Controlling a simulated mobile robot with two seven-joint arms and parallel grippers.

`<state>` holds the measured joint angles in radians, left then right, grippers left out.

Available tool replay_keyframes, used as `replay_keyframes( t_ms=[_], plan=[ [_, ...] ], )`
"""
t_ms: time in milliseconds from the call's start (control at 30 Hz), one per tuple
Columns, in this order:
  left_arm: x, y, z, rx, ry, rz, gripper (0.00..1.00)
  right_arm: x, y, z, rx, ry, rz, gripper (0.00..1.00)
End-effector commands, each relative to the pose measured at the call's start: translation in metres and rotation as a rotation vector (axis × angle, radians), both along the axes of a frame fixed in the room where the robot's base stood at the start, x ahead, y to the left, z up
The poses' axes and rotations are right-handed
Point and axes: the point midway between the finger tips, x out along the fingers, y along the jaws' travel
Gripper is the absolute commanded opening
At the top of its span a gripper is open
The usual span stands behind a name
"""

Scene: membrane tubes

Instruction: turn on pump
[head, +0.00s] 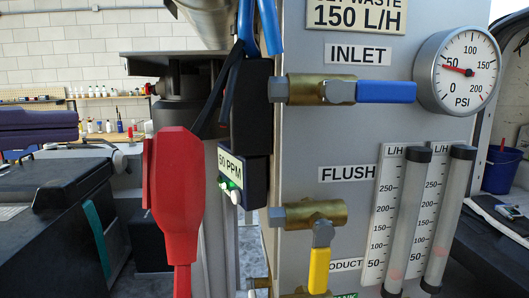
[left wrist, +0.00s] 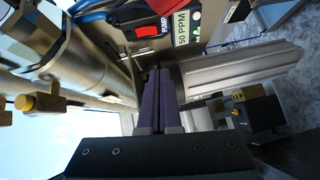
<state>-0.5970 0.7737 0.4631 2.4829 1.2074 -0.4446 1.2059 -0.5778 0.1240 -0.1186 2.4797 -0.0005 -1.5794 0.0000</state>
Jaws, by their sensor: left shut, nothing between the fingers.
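The pump switch (left wrist: 167,22) is a red rocker marked PUMP on a black box, beside the 50 PPM label, at the top of the left wrist view. In the head view the black box (head: 250,110) is seen from its side, and the red switch cannot be made out. The 50 PPM label (head: 231,164) and a green light show below it. My left gripper (head: 75,128) has purple fingers at the left edge of the head view. In the left wrist view the fingers (left wrist: 160,72) are shut together, empty, apart from and pointing towards the box.
A red handle (head: 175,190) stands upright in front of the box's left side. A blue valve lever (head: 385,91), a yellow lever (head: 319,270), a pressure gauge (head: 465,70) and flow tubes are on the grey panel. A silver cylinder (left wrist: 75,60) lies left in the wrist view.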

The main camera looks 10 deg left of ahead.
Motion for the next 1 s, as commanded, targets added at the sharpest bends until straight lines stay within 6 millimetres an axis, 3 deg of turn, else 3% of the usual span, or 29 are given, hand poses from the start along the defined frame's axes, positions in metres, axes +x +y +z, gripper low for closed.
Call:
replay_keyframes(
  t_ms=[567, 1000],
  plan=[
    [0.008, -0.002, 0.007, -0.040, -0.007, 0.004, 0.00, -0.001, 0.002, 0.006, 0.007, 0.003, -0.002, 0.53],
    [0.067, -0.035, 0.005, -0.039, -0.008, 0.000, 0.00, -0.001, 0.002, 0.041, 0.008, 0.004, -0.003, 0.53]
  ],
)
